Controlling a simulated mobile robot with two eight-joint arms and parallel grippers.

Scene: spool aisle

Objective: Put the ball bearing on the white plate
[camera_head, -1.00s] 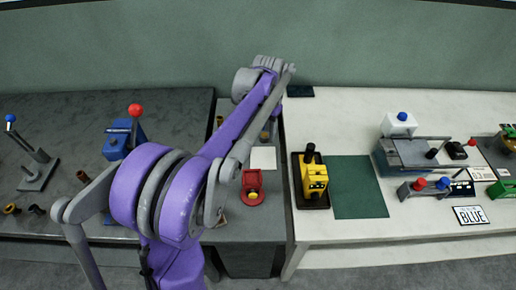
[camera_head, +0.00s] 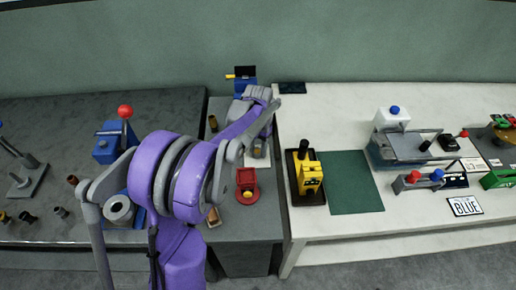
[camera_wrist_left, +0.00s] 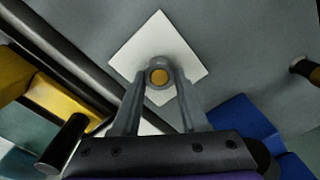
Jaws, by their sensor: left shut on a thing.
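The white plate (camera_head: 257,162) lies on the grey bench, left of the white table; it shows as a white square (camera_wrist_left: 158,32) in the left wrist view. My left gripper (camera_wrist_left: 159,76) is shut on a small round thing with a golden-brown middle, which I take for the ball bearing (camera_wrist_left: 160,78). From the wrist it lies over the plate, with white around it. In the head view my left gripper (camera_head: 259,146) is at the plate, and its wrist partly covers it. I cannot tell whether the bearing touches the plate. My right gripper is not in view.
A red fixture (camera_head: 247,186) stands in front of the plate. A yellow-and-black device (camera_head: 307,174) stands to the right, beside a green mat (camera_head: 355,184). A blue device (camera_head: 245,77) stands behind my wrist. A brown cylinder (camera_head: 213,123) stands left of the plate.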

